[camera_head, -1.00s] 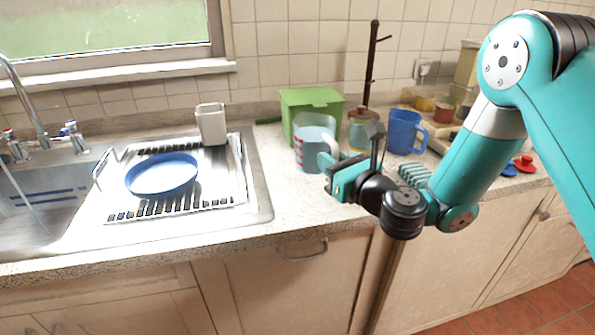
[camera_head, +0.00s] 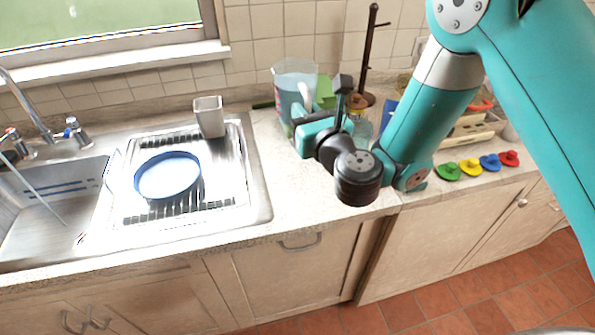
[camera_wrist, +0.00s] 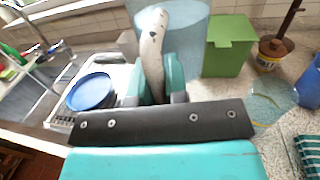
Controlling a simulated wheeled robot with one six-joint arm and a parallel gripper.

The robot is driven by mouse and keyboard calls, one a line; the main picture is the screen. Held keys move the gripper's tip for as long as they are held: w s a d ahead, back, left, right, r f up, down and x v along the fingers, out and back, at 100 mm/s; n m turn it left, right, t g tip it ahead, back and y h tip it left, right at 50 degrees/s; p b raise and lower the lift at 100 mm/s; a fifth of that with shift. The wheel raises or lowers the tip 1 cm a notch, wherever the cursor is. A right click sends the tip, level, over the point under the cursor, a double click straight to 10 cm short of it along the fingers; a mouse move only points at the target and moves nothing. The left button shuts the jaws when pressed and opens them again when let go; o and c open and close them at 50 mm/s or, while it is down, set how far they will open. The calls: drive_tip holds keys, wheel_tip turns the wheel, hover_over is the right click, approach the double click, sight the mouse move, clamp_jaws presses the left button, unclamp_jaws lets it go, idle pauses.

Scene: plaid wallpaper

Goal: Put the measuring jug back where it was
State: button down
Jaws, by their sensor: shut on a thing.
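The measuring jug (camera_head: 292,88) is clear with a bluish tint and a pale handle. It is upright at the back of the counter, in front of the tiled wall, and looks raised; its base is partly hidden by my gripper. My gripper (camera_head: 304,122) is shut on the jug's handle. In the wrist view the handle (camera_wrist: 154,45) stands between the fingers (camera_wrist: 160,84), with the jug's wall (camera_wrist: 188,45) just behind it.
A green box (camera_wrist: 229,48) stands right of the jug, mostly hidden in the head view. A lidded jar (camera_wrist: 268,55), a clear vessel (camera_wrist: 270,100) and a blue mug (camera_wrist: 312,85) are further right. The drying rack (camera_head: 225,180) holds a blue dish (camera_head: 168,176). Counter space in front is clear.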

drive_tip(key=shift+f+b, duration=8.35)
drive_tip(key=shift+f, duration=1.55)
drive_tip(key=shift+f, duration=0.1)
drive_tip(key=c, duration=1.1)
unclamp_jaws()
drive_tip(key=shift+c, duration=0.2)
